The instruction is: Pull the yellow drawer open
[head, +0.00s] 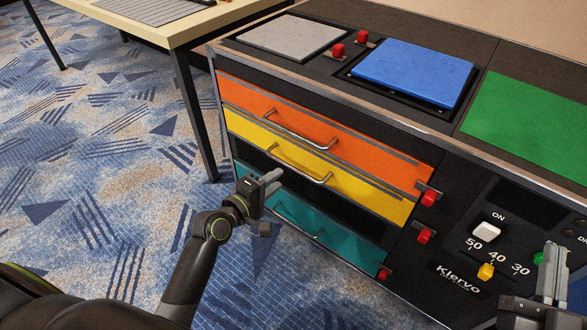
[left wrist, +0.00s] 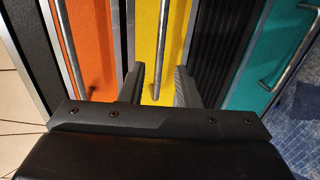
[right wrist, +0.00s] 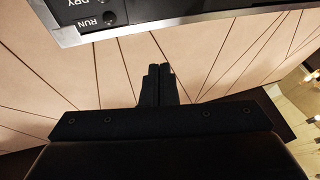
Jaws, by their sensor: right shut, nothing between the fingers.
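The yellow drawer (head: 350,187) is the second front down in the black cabinet, below the orange drawer. Its front looks flush with the cabinet. A silver bar handle (head: 308,171) runs along it. My left gripper (head: 270,187) is in front of the cabinet, just below and left of that handle in the head view. In the left wrist view its fingers (left wrist: 158,88) are apart, and the handle (left wrist: 163,40) lines up with the gap between them. I cannot tell how deep the bar sits there. My right gripper (head: 552,256) is shut and empty at the lower right.
The orange drawer (head: 275,108) is above and the teal drawer (head: 340,244) below, each with a bar handle. Red knobs (head: 424,236) and a control panel (head: 460,268) are to the right. A table (head: 200,23) stands at the back left. Carpet in front is clear.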

